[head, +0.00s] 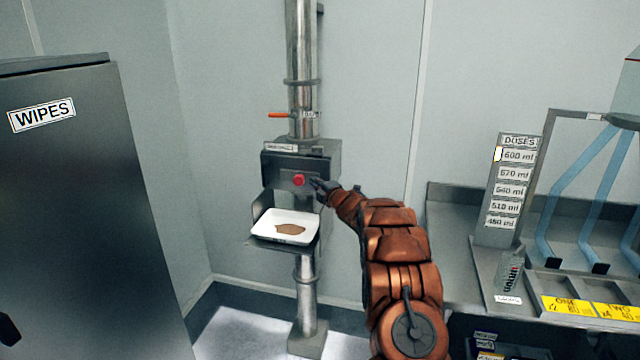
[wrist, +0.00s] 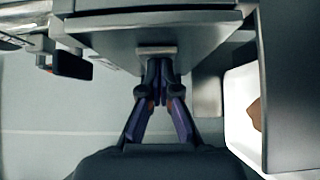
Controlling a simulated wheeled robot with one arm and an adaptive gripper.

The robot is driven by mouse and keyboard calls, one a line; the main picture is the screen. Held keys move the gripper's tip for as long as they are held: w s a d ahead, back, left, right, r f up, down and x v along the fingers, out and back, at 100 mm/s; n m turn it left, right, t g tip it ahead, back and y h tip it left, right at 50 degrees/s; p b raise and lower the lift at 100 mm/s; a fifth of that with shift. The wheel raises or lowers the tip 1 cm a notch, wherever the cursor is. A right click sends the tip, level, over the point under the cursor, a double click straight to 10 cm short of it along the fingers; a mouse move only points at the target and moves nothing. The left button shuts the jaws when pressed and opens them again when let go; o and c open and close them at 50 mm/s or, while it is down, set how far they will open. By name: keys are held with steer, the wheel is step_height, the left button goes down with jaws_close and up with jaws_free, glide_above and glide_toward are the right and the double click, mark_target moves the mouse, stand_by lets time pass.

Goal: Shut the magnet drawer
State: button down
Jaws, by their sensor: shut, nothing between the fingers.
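The magnet drawer (head: 279,176) is a dark-fronted box with a red round knob (head: 299,180), set in the grey housing on the steel pipe. In the head view its front seems to stand out from the housing, but I cannot tell how far. My gripper (head: 317,186) is at the right side of the drawer front, beside the knob. In the wrist view my gripper (wrist: 158,72) is shut and empty, its purple-padded fingers together. The tips are at or very near a small grey metal piece (wrist: 157,51); I cannot tell whether they touch.
A white tray (head: 262,226) with brown powder sits on a shelf under the drawer; it also shows in the wrist view (wrist: 238,100). An orange lever (head: 279,115) is on the pipe above. A dark WIPES cabinet (head: 80,200) stands left, a dosing bench (head: 455,235) right.

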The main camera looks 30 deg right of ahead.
steer(key=shift+d+r, duration=0.2)
steer(key=shift+r, duration=0.15)
steer(key=s+a+b, duration=0.3)
steer(key=s+b, duration=0.5)
steer(key=s, duration=0.4)
steer(key=shift+s+a+f, duration=0.2)
steer(key=shift+s+f, duration=0.15)
steer(key=shift+s, duration=0.05)
